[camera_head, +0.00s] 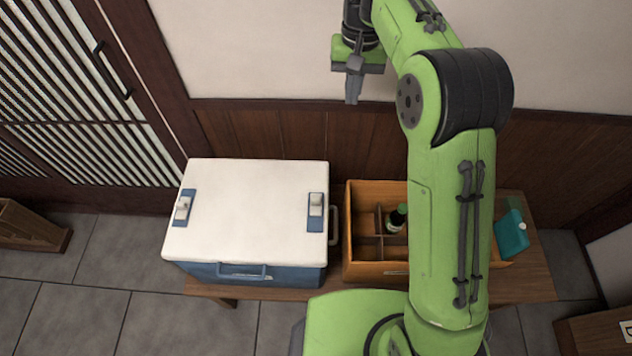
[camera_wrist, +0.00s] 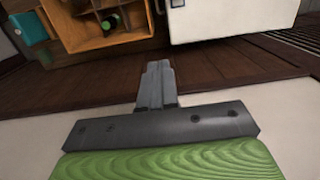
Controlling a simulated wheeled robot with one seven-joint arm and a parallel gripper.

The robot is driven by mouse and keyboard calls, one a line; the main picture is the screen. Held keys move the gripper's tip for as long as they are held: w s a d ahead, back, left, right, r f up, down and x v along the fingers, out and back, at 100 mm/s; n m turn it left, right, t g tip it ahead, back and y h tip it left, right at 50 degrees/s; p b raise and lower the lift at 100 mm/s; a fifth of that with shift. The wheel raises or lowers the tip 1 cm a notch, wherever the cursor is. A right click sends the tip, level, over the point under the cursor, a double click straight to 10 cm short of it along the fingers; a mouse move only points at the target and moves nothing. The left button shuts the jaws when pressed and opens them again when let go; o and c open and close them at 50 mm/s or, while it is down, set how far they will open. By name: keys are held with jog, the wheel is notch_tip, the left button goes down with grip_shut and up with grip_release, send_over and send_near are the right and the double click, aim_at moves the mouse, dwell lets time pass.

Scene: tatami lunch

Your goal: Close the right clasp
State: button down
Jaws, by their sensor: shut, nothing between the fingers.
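A cooler box with a white lid (camera_head: 250,215) and blue body (camera_head: 260,276) stands on the low table, its lid down. The right clasp (camera_head: 316,205) is a pale tab on a blue plate at the lid's right side. The left clasp (camera_head: 183,208) sits at the lid's left side. From above I cannot tell whether either clasp is latched. My gripper (camera_head: 353,90) is shut and empty, raised near the wall, behind and right of the cooler. In the wrist view my gripper (camera_wrist: 157,77) points toward the wall panelling, with the white lid (camera_wrist: 230,15) at the top.
A wooden divided box (camera_head: 358,271) holding a dark green bottle (camera_head: 396,219) stands right of the cooler. A teal container (camera_head: 511,234) is at the table's (camera_head: 535,284) right end. My arm hides part of the box. The space above the lid is clear.

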jog(key=w+a+f+g, duration=0.1)
jog(key=a+f, duration=0.2)
jog(key=f, duration=0.6)
jog(key=w+a+f+g, duration=0.1)
jog(key=a+f, duration=0.3)
jog(key=f, duration=0.6)
jog(key=shift+w+g+h+p, duration=0.2)
jog(key=shift+g+h+p, duration=0.1)
jog(key=shift+g, duration=0.5)
jog(key=b, duration=0.3)
send_near(316, 194)
jog(key=f, duration=0.3)
jog(key=shift+w+f, duration=0.2)
jog(key=shift+w, duration=0.15)
jog(key=s, duration=0.3)
jog(key=shift+s+d+f+p, duration=0.1)
jog(key=shift+s+f+p, duration=0.2)
jog(key=shift+s+f, duration=0.05)
jog(key=shift+s, duration=0.3)
